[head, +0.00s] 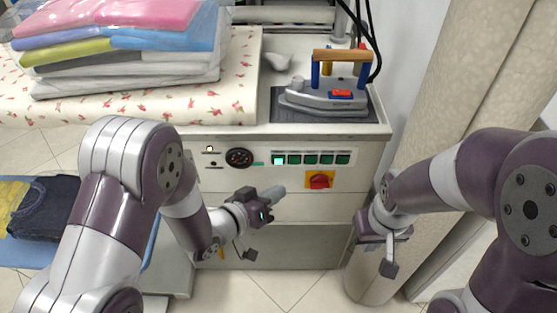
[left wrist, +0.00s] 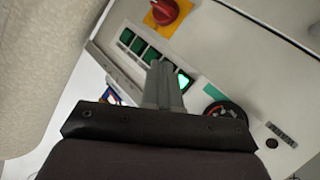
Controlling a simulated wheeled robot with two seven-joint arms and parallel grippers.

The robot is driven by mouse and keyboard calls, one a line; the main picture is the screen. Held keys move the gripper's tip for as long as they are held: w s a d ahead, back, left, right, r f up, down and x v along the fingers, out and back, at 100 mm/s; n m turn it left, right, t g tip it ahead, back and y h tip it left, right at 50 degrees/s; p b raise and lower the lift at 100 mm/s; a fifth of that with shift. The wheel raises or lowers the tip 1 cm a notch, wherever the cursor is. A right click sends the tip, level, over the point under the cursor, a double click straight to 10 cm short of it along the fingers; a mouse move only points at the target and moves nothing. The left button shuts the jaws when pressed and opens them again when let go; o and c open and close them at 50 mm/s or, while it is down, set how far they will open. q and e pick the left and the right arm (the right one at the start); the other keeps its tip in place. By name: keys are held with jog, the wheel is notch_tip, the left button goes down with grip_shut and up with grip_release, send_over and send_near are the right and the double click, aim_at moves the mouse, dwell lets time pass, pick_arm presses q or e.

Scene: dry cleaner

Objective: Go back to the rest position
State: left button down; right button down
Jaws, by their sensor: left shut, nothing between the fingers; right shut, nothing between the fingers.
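My left gripper (head: 274,193) is shut and empty in the head view, in front of the ironing station's control panel. In the left wrist view its closed fingers (left wrist: 162,84) point at the row of green buttons (left wrist: 140,46), overlapping them in the picture; whether they touch cannot be told. One button (left wrist: 184,80) is lit brighter. My right gripper (head: 389,262) hangs low at the right of the head view, beside the station's right edge. It holds nothing visible.
The ironing station (head: 330,207) fills the middle, with an iron (head: 327,97) on its top. Wrapped folded clothes (head: 130,72) are stacked on the floral board (head: 243,85). Jeans (head: 45,208) lie at the left. A beige curtain-like column (head: 440,75) stands at the right.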

dwell(0.3)
pick_arm(q)
jog(key=s+a+f+g+y, duration=0.3)
jog(key=a+f+g+y, duration=0.1)
jog(key=a+f+y, duration=0.25)
jog(key=s+a+r+n+g+y, duration=0.2)
jog(key=s+a+r+g+y, duration=0.3)
jog(key=s+a, duration=0.5)
notch_tip(320, 180, up, 27)
jog(key=n+h+p, duration=0.1)
jog(key=p, duration=2.3)
jog(key=shift+w+a+r+p, duration=0.15)
jog(key=shift+w+a+p, duration=0.15)
jog(key=shift+a, duration=0.1)
jog(key=shift+h, duration=0.25)
